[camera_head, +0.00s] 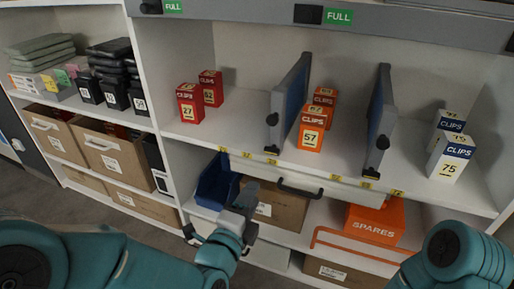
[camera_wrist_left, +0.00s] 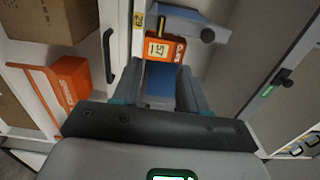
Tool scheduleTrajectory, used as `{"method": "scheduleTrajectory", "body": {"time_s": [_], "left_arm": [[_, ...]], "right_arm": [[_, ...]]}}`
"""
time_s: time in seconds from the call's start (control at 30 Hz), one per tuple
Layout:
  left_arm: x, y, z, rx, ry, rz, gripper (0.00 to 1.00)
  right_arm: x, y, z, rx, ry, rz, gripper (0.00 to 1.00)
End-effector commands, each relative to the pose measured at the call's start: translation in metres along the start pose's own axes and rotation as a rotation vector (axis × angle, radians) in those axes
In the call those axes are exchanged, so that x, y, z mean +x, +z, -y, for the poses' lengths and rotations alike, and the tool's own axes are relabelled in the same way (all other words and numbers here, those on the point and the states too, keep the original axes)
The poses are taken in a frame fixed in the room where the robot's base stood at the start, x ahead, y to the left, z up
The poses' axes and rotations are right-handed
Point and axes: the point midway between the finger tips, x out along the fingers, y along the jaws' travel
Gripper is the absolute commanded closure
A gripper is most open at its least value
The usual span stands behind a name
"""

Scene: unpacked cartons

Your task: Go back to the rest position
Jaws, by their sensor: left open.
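My left gripper (camera_head: 240,203) is in front of the lower part of the middle shelf unit, near a blue bin (camera_head: 214,184). In the left wrist view its two fingers (camera_wrist_left: 158,88) stand apart. A blue surface shows between them; I cannot tell what it belongs to. An orange clips box marked 57 (camera_head: 311,128) stands on the shelf and shows beyond the fingers in the wrist view (camera_wrist_left: 164,48). My right arm shows as a teal link at the lower right of the head view; its gripper is out of the picture.
Blue dividers (camera_head: 290,100) (camera_head: 378,118) split the middle shelf. Red boxes (camera_head: 190,104) stand left, white and blue boxes (camera_head: 449,160) right. Below are a drawer handle (camera_head: 300,189), a cardboard carton (camera_head: 283,212) and an orange spares box (camera_head: 376,221). Dark floor shows at lower left.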

Motion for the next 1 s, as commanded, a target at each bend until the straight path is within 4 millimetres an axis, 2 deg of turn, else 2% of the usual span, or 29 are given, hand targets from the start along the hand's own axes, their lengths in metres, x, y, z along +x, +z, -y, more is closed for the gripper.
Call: {"method": "scheduleTrajectory", "body": {"time_s": [0.07,0.13,0.17,0.23,0.27,0.37,0.4,0.43,0.5,0.6,0.63,0.7,0.8,1.0], "left_arm": [[0.0,0.002,-0.001,-0.001,0.002,0.005,0.57],[0.001,0.014,-0.01,-0.003,0.021,0.028,0.57],[0.001,0.021,-0.019,-0.005,0.039,0.043,0.57],[0.0,0.042,-0.052,-0.012,0.109,0.086,0.57],[-0.002,0.052,-0.071,-0.017,0.15,0.107,0.57],[-0.021,0.077,-0.148,-0.081,0.338,0.156,0.57],[-0.033,0.082,-0.18,-0.16,0.423,0.174,0.57],[-0.043,0.084,-0.203,-0.232,0.489,0.192,0.57],[-0.072,0.083,-0.254,-0.445,0.645,0.25,0.57],[-0.124,0.068,-0.316,-0.822,0.866,0.395,0.57],[-0.138,0.062,-0.328,-0.929,0.921,0.449,0.57],[-0.167,0.046,-0.349,-1.155,1.028,0.583,0.57],[-0.195,0.026,-0.362,-1.398,1.126,0.766,0.57],[-0.226,0.006,-0.364,-1.721,1.186,1.115,0.57]], "right_arm": [[0.0,0.0,0.0,0.0,0.0,0.0,0.57],[0.0,0.0,0.0,0.0,0.0,0.0,0.57],[0.0,0.0,0.0,0.0,0.0,0.0,0.57],[0.0,0.0,0.0,0.0,0.0,0.0,0.57],[0.0,0.0,0.0,0.0,0.0,0.0,0.57],[0.0,0.0,0.0,0.0,0.0,0.0,0.57],[0.0,0.0,0.0,0.0,0.0,0.0,0.57],[0.0,0.0,0.0,0.0,0.0,0.0,0.57],[0.0,0.0,0.0,0.0,0.0,0.0,0.57],[0.0,0.0,0.0,0.0,0.0,0.0,0.57],[0.0,0.0,0.0,0.0,0.0,0.0,0.57],[0.0,0.0,0.0,0.0,0.0,0.0,0.57],[0.0,0.0,0.0,0.0,0.0,0.0,0.57],[0.0,0.0,0.0,0.0,0.0,0.0,0.57]]}}
